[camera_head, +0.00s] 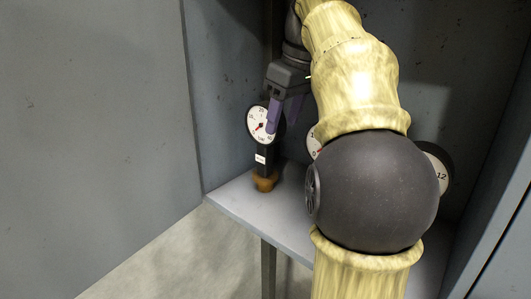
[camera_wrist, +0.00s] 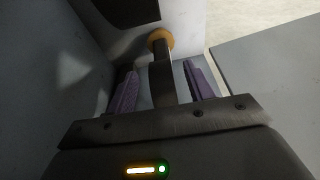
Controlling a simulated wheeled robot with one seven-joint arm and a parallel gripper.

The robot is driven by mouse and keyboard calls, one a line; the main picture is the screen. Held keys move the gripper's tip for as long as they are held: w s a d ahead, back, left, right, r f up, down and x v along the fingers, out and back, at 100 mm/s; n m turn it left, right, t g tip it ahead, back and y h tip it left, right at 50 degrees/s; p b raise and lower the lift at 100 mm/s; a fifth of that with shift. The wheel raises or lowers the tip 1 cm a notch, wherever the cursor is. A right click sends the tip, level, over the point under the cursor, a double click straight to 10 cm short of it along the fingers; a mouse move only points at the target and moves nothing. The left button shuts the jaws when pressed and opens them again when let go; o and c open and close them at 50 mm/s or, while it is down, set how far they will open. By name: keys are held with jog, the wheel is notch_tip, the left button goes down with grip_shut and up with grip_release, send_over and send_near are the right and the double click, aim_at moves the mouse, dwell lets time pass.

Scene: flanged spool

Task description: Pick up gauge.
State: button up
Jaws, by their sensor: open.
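A gauge (camera_head: 259,122) with a white round dial, a dark stem and an orange-brown foot stands upright on a grey shelf (camera_head: 240,205), near its left end. My gripper (camera_head: 280,112) has purple fingers and is at the gauge's dial, covering part of its right side. In the wrist view, my gripper (camera_wrist: 159,70) is open, with one finger on each side of the gauge's dark body (camera_wrist: 161,82). Gaps show between the body and both fingers. The orange foot (camera_wrist: 160,36) lies beyond the fingertips.
Another white dial (camera_head: 314,143) is mostly hidden behind my arm. A further gauge (camera_head: 441,172) shows to the right of my arm. Grey walls (camera_head: 225,80) enclose the shelf at the back and left. The shelf's front edge is open to the floor.

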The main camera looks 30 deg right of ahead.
aim_at(267, 104)
jog(key=shift+w+a, duration=0.1)
jog(key=shift+w, duration=0.2)
jog(key=w+p, duration=0.1)
jog(key=w+a+p, duration=0.1)
jog(key=w+p, duration=0.1)
jog(key=shift+w+a+r, duration=0.2)
jog(key=shift+w, duration=0.1)
jog(key=shift+w+f, duration=0.5)
jog(key=shift+f, duration=0.35)
jog(key=shift+a+f+p, duration=0.2)
jog(key=shift+f+p, duration=0.2)
jog(key=shift+f, duration=0.45)
jog(key=shift+d, duration=0.1)
grip_shut()
jog(key=shift+w, duration=0.1)
